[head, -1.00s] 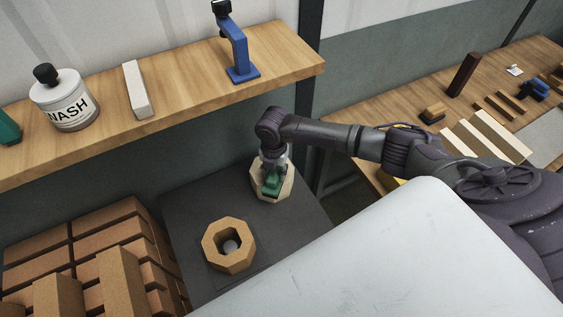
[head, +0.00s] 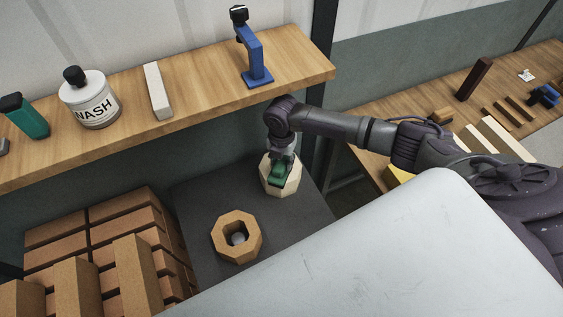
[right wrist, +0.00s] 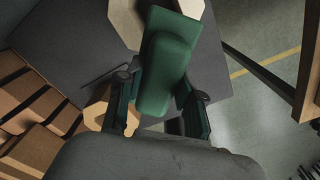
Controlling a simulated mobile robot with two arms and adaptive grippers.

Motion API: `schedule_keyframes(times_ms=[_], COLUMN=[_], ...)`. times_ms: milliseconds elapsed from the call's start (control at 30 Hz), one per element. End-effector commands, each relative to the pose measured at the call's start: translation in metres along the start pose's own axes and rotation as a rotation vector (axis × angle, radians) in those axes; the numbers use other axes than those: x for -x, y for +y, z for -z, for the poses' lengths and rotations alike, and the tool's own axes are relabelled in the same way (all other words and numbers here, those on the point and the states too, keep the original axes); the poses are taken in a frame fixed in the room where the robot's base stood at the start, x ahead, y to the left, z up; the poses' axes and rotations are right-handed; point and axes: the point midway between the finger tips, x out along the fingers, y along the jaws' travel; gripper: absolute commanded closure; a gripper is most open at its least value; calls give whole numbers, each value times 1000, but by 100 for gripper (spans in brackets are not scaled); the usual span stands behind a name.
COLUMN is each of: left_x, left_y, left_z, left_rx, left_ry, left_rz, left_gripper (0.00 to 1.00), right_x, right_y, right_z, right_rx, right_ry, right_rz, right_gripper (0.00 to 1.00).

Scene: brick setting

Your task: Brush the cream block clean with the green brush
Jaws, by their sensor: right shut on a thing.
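The cream block (head: 269,182) is an eight-sided piece on the dark grey table. My right gripper (head: 281,168) is right over it, pointing down, and is shut on the green brush (head: 278,179). In the right wrist view the green brush (right wrist: 168,60) lies between the two fingers (right wrist: 158,110), and the cream block (right wrist: 126,22) shows partly behind it. The brush overlaps the block's top; its bristles are hidden, so I cannot tell whether they touch. My left gripper is not in view.
A tan eight-sided ring (head: 237,237) stands on the dark table (head: 205,195), nearer than the block. Stacked bricks (head: 95,240) are at the left. Above, a wooden shelf (head: 205,115) holds a white wash bottle (head: 90,100), a teal item (head: 26,116), a pale bar and a blue stand (head: 253,60).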

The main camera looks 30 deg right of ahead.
Motion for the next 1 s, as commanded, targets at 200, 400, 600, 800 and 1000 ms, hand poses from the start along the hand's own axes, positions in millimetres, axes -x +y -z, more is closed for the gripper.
schedule_keyframes(times_ms=[200,400,600,800,1000], left_x=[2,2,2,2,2], left_y=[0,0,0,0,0], left_z=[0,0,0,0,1], left_rx=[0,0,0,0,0], left_ry=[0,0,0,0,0], left_rz=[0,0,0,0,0], left_gripper=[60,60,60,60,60], right_x=[8,8,21,37,43], right_y=[0,0,1,1,3], right_z=[0,0,-1,-1,-3], right_rx=[-1,0,1,1,-2], right_ry=[0,-1,-2,-2,-5], right_rz=[0,0,-3,-2,-10], right_gripper=[96,96,96,96,96])
